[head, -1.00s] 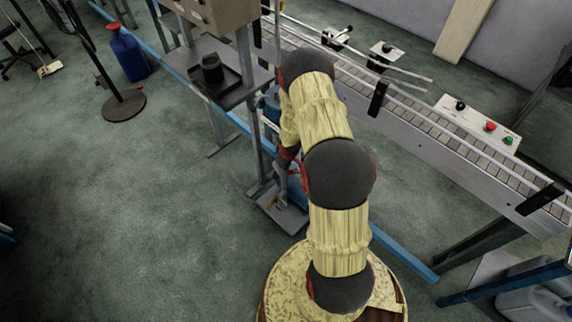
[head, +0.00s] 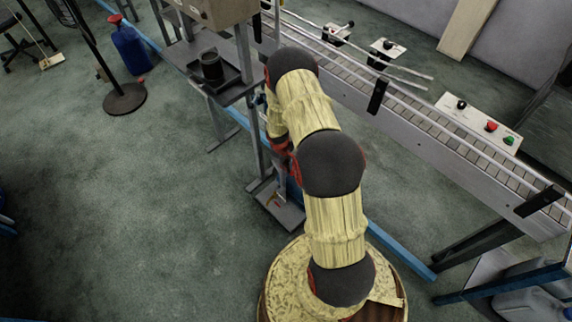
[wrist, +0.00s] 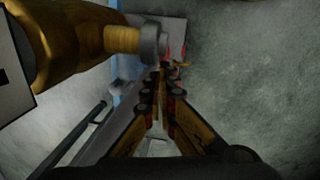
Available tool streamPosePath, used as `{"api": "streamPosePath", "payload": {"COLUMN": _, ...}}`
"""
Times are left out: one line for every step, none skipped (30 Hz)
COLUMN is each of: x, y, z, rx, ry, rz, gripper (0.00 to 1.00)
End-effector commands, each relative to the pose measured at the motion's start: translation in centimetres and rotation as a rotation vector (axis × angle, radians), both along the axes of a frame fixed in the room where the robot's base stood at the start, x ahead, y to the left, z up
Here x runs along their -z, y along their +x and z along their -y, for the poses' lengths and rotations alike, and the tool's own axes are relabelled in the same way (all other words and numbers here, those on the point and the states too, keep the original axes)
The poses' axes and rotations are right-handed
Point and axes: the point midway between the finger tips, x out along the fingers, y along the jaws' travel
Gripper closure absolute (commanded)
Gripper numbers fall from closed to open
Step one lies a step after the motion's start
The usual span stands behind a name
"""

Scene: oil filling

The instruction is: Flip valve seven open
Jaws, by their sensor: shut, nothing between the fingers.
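My gripper (wrist: 163,82) shows in the wrist view with its two dark and yellow fingers converging, shut and empty. Just beyond the fingertips is a small orange-yellow piece (wrist: 183,65) with red bits beside it, over a grey plate. I cannot tell whether this is valve seven; no number is legible. My gripper is mostly hidden behind my arm there.
The filling stand's shelf (head: 232,92) carries a black cup (head: 211,67). A blue container (head: 130,50) stands at the back left. The green floor on the left is open.

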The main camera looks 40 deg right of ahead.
Motion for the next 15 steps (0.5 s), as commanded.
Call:
{"api": "streamPosePath", "payload": {"x": 0.25, "y": -0.18, "z": -0.08, "rx": 0.0, "ry": 0.001, "rz": -0.001, "gripper": 1.0}}
{"api": "streamPosePath", "payload": {"x": 0.33, "y": -0.26, "z": -0.09, "rx": 0.0, "ry": 0.001, "rz": -0.001, "gripper": 1.0}}
{"api": "streamPosePath", "payload": {"x": 0.43, "y": -0.35, "z": -0.11, "rx": 0.0, "ry": 0.001, "rz": 0.0, "gripper": 1.0}}
{"api": "streamPosePath", "payload": {"x": 0.48, "y": -0.4, "z": -0.12, "rx": 0.0, "ry": 0.0, "rz": 0.0, "gripper": 1.0}}
{"api": "streamPosePath", "payload": {"x": 0.53, "y": -0.46, "z": -0.12, "rx": 0.0, "ry": 0.0, "rz": 0.0, "gripper": 1.0}}
{"api": "streamPosePath", "payload": {"x": 0.58, "y": -0.51, "z": -0.12, "rx": 0.001, "ry": 0.0, "rz": 0.0, "gripper": 1.0}}
{"api": "streamPosePath", "payload": {"x": 0.61, "y": -0.54, "z": -0.11, "rx": 0.001, "ry": 0.0, "rz": 0.001, "gripper": 1.0}}
{"api": "streamPosePath", "payload": {"x": 0.63, "y": -0.57, "z": -0.11, "rx": 0.001, "ry": 0.0, "rz": 0.001, "gripper": 1.0}}
{"api": "streamPosePath", "payload": {"x": 0.67, "y": -0.6, "z": -0.1, "rx": 0.001, "ry": 0.0, "rz": 0.001, "gripper": 1.0}}
{"api": "streamPosePath", "payload": {"x": 0.69, "y": -0.63, "z": -0.1, "rx": 0.001, "ry": 0.0, "rz": 0.001, "gripper": 1.0}}
{"api": "streamPosePath", "payload": {"x": 0.71, "y": -0.66, "z": -0.1, "rx": 0.0, "ry": 0.0, "rz": 0.001, "gripper": 1.0}}
{"api": "streamPosePath", "payload": {"x": 0.73, "y": -0.7, "z": -0.1, "rx": 0.0, "ry": 0.0, "rz": 0.001, "gripper": 1.0}}
{"api": "streamPosePath", "payload": {"x": 0.74, "y": -0.72, "z": -0.1, "rx": 0.0, "ry": 0.0, "rz": 0.001, "gripper": 1.0}}
{"api": "streamPosePath", "payload": {"x": 0.75, "y": -0.74, "z": -0.1, "rx": 0.0, "ry": 0.0, "rz": 0.001, "gripper": 1.0}}
{"api": "streamPosePath", "payload": {"x": 0.77, "y": -0.76, "z": -0.11, "rx": 0.0, "ry": 0.0, "rz": 0.001, "gripper": 1.0}}
